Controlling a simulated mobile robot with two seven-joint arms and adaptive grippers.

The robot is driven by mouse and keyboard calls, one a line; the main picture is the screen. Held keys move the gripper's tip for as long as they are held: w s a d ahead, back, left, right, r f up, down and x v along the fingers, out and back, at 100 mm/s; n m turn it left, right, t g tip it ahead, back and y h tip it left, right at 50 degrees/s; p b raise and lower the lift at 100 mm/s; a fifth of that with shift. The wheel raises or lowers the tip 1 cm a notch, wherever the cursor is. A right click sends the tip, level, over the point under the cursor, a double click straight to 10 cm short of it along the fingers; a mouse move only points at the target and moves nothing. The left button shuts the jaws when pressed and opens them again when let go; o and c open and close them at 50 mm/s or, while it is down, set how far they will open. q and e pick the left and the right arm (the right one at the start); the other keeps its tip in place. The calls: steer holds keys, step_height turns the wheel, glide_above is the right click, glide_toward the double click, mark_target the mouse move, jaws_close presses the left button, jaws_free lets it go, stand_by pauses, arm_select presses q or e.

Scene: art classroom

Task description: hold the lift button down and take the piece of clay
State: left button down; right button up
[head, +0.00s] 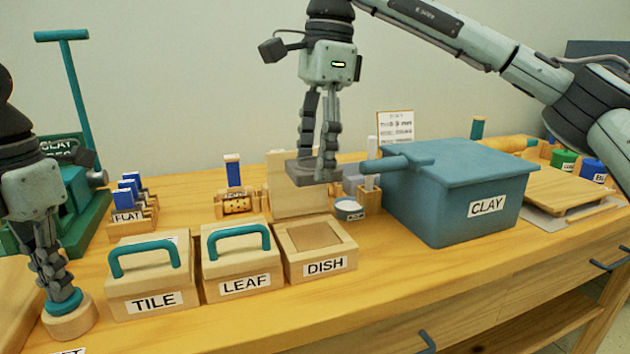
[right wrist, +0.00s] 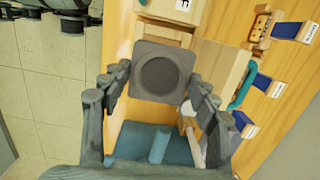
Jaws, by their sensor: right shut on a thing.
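The lift button (head: 68,318) is a round wooden base with a teal top at the front left of the table. My left gripper (head: 63,292) points down with its fingers together and its tips touching the teal top. My right gripper (head: 318,168) is shut on the piece of clay (head: 312,175), a dark grey square slab. It holds the slab in the air above and behind the DISH box (head: 293,268). In the right wrist view the clay (right wrist: 143,91) shows a round hollow between the two fingers.
The TILE box (head: 123,293) and LEAF box (head: 214,275) have teal-handled lids. A large blue CLAY bin (head: 430,210) stands close right of the held slab, its lid handle reaching left. A teal press (head: 80,205) stands at the left.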

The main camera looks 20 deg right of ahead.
mark_target(314, 165)
steer(key=shift+r, duration=2.8)
